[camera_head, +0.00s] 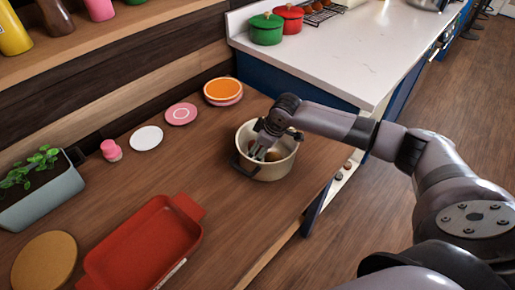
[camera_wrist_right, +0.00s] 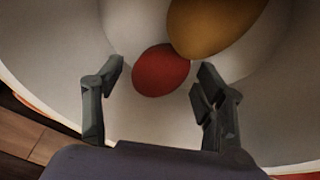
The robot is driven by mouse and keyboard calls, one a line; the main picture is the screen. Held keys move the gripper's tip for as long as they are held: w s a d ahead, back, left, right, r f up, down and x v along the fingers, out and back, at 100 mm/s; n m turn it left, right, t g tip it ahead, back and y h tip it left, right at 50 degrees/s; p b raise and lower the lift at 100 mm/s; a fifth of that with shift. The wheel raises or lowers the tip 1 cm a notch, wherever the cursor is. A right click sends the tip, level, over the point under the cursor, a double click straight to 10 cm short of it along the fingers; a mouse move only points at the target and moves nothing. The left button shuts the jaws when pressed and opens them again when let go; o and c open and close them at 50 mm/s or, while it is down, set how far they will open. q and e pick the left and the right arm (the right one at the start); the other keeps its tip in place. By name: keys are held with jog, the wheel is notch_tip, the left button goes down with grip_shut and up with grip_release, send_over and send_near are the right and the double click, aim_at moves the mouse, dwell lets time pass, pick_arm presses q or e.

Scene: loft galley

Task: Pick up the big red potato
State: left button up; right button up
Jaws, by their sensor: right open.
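A cream pot (camera_head: 272,172) with dark handles stands on the wooden counter in the head view. My right gripper (camera_head: 258,152) reaches down into it from above. In the right wrist view, a red potato (camera_wrist_right: 160,72) lies inside the pot, ahead of and between the spread fingertips of my right gripper (camera_wrist_right: 161,78). The gripper is open and empty. A larger-looking yellow-brown potato (camera_wrist_right: 212,24) lies against the red one and partly overlaps it. In the head view a brownish potato (camera_head: 274,155) shows in the pot; the red one is hard to make out there. My left gripper is not in view.
A red baking dish (camera_head: 140,245) lies front left. A white plate (camera_head: 146,138), a pink plate (camera_head: 181,114) and an orange-topped stack (camera_head: 223,90) lie behind the pot's left side. A planter (camera_head: 42,195) stands far left. Pot walls surround my right gripper closely.

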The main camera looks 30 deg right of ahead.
jog(key=shift+c, duration=0.2)
jog(key=c, duration=1.2)
jog(key=shift+c, duration=0.4)
jog(key=shift+r, duration=0.15)
